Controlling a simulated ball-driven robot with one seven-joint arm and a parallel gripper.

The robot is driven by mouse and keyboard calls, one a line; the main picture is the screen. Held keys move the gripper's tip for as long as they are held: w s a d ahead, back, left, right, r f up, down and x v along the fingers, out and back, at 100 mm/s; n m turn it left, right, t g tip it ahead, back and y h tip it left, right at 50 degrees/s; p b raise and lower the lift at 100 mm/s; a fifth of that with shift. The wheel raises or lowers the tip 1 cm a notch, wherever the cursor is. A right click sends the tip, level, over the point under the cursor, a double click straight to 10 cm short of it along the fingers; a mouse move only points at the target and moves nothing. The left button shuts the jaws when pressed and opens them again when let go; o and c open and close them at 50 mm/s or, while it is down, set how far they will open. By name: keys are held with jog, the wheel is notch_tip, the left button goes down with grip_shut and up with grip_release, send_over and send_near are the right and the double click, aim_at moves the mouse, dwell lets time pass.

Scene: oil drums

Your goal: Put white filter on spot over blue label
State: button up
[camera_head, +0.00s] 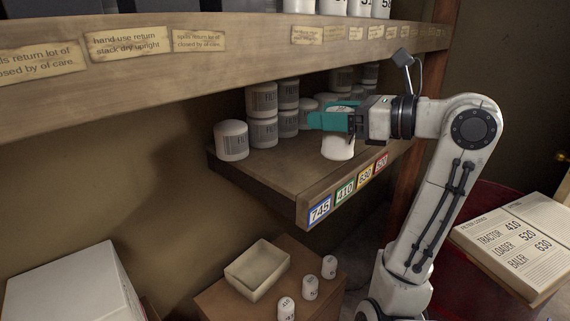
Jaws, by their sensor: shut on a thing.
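My gripper (328,121), with teal fingers, is shut on a white filter (338,149) above the right part of the lower shelf. The filter's top shows above the fingers and its lower body below them; I cannot tell whether its base touches the shelf. The blue label (319,211), marked 745, is on the shelf's front edge at the near corner, left of the green label (345,191), yellow label (365,175) and red label (382,162). The shelf top (285,178) behind the blue label is bare.
A single white filter (231,141) stands at the shelf's left end, beside stacked filters (263,132). An upper shelf (240,52) hangs above. Below are an open tray (257,270), several small white filters (310,288) and an open book (518,240). A post (409,190) stands behind my arm.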

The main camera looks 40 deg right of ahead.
jog(key=shift+w+d+f+p, duration=0.25)
jog(key=shift+w+f+p, duration=0.2)
jog(key=shift+w+f, duration=1.6)
jog(key=shift+w+d+f+p, duration=0.3)
jog(key=shift+w+f+p, duration=0.1)
jog(key=shift+w+f, duration=1.6)
jog(key=shift+w+d+f+p, duration=0.25)
jog(key=shift+w+f+p, duration=0.2)
jog(key=shift+w+f, duration=1.6)
jog(key=shift+f, duration=0.15)
jog(key=o, duration=1.2)
jog(key=b+v, duration=0.1)
jog(key=v, duration=1.1)
jog(key=shift+s+b, duration=0.1)
jog(key=shift+b, duration=0.3)
